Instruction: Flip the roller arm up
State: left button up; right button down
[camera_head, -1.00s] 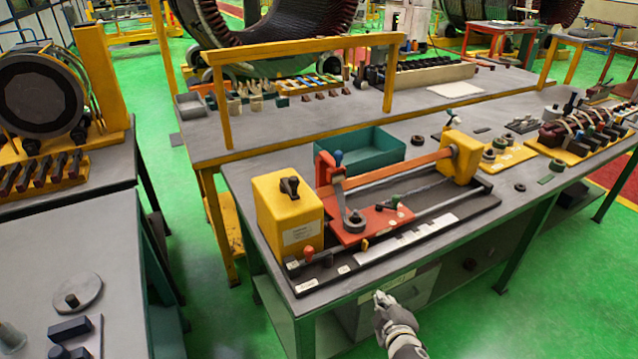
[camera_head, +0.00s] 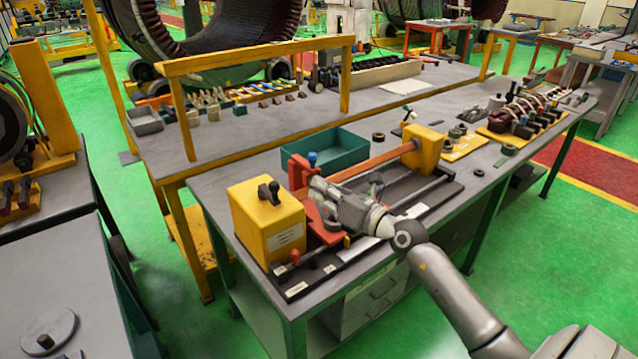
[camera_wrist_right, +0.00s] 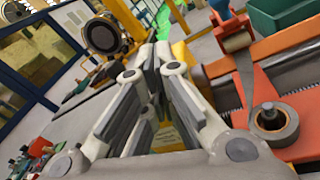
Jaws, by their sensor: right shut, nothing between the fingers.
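The winding device (camera_head: 268,224) with its yellow housing stands on the grey bench. Its orange-red carriage (camera_head: 322,232) has an upright with a blue knob (camera_head: 312,158). In the right wrist view, a narrow grey arm (camera_wrist_right: 245,78) runs from a tan roller (camera_wrist_right: 236,42) at the upright down to a round grey roller (camera_wrist_right: 272,121) lying low on the orange carriage. My right gripper (camera_head: 313,184) is shut and empty, in front of the upright. It covers most of the arm and roller in the head view. In the right wrist view, its fingers (camera_wrist_right: 157,55) are left of the rollers, apart from them.
A red rail (camera_head: 375,161) runs right to a yellow end block (camera_head: 424,150). A teal bin (camera_head: 345,148) stands behind the device. Small parts and a coil rack (camera_head: 515,122) occupy the bench's right end.

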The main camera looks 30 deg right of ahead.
pick_arm(q)
jog(key=shift+a, duration=0.55)
pick_arm(e)
jog(key=w+d+f+n+g+h, duration=0.1)
jog(key=d+f+n+g+h, duration=0.1)
jog(key=d, duration=0.6)
jog(key=shift+f+n+g+h, duration=0.3)
jog(key=shift+f+g+h, duration=0.3)
jog(key=shift+h, duration=0.1)
pick_arm(q)
jog(key=shift+r, duration=0.1)
pick_arm(e)
jog(key=shift+w, duration=0.1)
pick_arm(q)
jog(key=shift+w+r+p, duration=0.15)
jog(key=shift+r+p, duration=0.8)
jog(key=shift+p, duration=0.1)
pick_arm(e)
jog(key=x, duration=1)
